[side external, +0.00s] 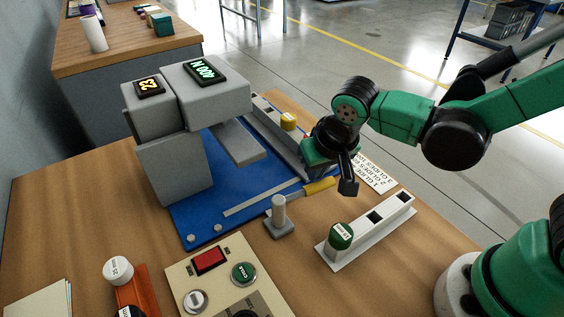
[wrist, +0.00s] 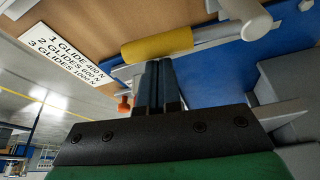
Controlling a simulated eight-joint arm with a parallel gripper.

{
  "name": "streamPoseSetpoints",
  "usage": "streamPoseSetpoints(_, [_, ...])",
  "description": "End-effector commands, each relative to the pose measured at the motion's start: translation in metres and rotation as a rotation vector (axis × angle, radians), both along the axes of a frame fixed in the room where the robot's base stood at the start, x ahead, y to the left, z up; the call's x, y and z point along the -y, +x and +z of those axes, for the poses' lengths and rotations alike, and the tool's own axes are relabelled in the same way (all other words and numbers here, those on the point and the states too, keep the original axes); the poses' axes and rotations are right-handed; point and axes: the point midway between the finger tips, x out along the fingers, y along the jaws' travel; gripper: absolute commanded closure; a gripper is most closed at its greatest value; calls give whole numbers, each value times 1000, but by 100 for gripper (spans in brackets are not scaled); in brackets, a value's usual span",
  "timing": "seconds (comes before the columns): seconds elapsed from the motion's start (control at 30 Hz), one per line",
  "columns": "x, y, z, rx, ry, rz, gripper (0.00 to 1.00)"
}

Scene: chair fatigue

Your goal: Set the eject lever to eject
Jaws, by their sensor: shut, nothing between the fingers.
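The eject lever is a pale bar with a yellow handle (side external: 318,186) at the near right edge of the blue base plate (side external: 190,225). In the wrist view the yellow handle (wrist: 157,46) lies across the picture just beyond my fingertips. My gripper (side external: 348,187) is shut and empty, pointing down just right of the handle's end in the side view. In the wrist view my closed fingers (wrist: 153,68) reach close to the handle's edge; I cannot tell whether they touch it. No eject label can be read.
A white rack (side external: 372,228) with a green-topped glide stands in front. A grey post (side external: 278,212) stands left of the handle. The grey press (side external: 175,140) stands behind on the plate. A control panel (side external: 235,285) is at the front. A printed card (wrist: 62,55) lies beside the lever.

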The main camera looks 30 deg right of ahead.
Motion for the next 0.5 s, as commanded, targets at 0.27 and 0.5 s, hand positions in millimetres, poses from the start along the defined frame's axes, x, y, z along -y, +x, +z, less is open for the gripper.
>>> streamPoseSetpoints(0.27, [-2, -19, 0, -2, 0, -223, 100])
streamPoseSetpoints(0.5, [-4, -30, 0, -3, 0, -218, 100])
